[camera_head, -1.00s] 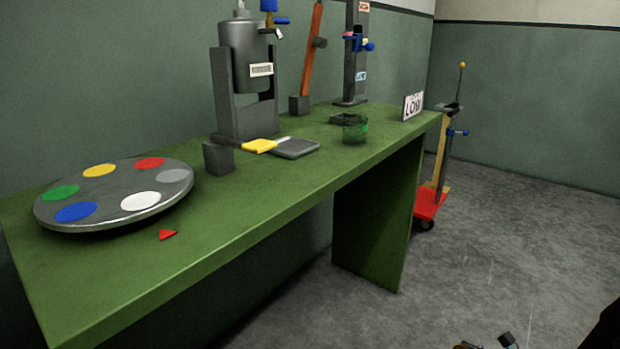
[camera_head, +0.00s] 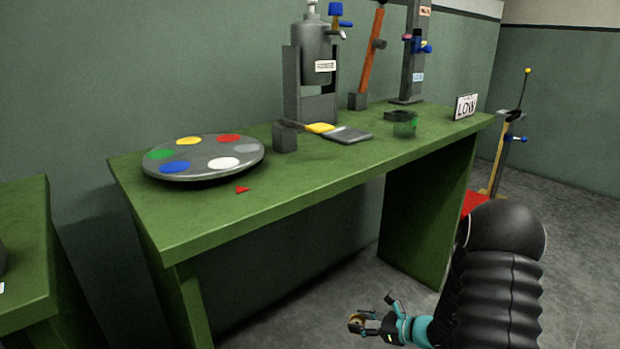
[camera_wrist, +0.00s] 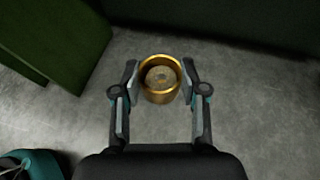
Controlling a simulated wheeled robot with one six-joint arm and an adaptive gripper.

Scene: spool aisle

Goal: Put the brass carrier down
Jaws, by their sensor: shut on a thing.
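The brass carrier (camera_wrist: 160,94) is a small round gold-coloured cup, seen from above in the wrist view between my finger pads. It also shows in the head view (camera_head: 355,319), low in front of the bench. My gripper (camera_wrist: 160,88) is shut on it, with one finger on each side. In the head view my gripper (camera_head: 364,321) reaches left, above the floor and below the bench top. Something greyish shows inside the carrier; I cannot tell what it is.
Another green table (camera_head: 25,240) stands at the left. Grey floor (camera_head: 330,290) is open.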

